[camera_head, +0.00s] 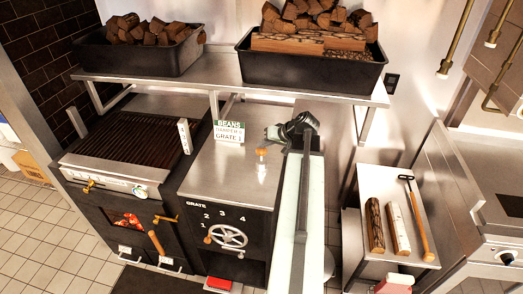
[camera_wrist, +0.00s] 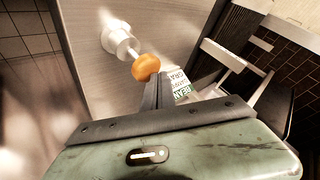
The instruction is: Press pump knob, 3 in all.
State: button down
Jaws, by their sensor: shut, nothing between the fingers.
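The pump knob (camera_head: 262,152) is a small orange ball on top of a pale pump on the steel counter (camera_head: 220,172). In the wrist view the knob (camera_wrist: 146,67) sits on a short thin stem out of a round white base (camera_wrist: 118,42). My gripper (camera_head: 276,133) is shut and empty, close to the right of the knob in the head view. In the wrist view my shut fingertips (camera_wrist: 159,78) point at the counter right beside the knob. I cannot tell whether they touch it.
A "BEANS, DAMPER 2, GRATE 1" card (camera_head: 229,132) stands behind the knob. A grill (camera_head: 130,135) lies to the left, a numbered grate wheel (camera_head: 228,236) below. A shelf with wood trays (camera_head: 310,65) runs behind. A side table (camera_head: 392,190) holds logs and a poker.

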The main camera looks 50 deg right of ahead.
aim_at(264, 150)
jog(key=shift+f+b, duration=1.4)
jog(key=shift+f, duration=0.05)
dwell(0.9)
dwell(0.3)
jog(key=shift+r+p, duration=2.05)
notch_tip(264, 150, up, 5)
jog(key=p, duration=0.5)
jog(key=shift+r, duration=0.15)
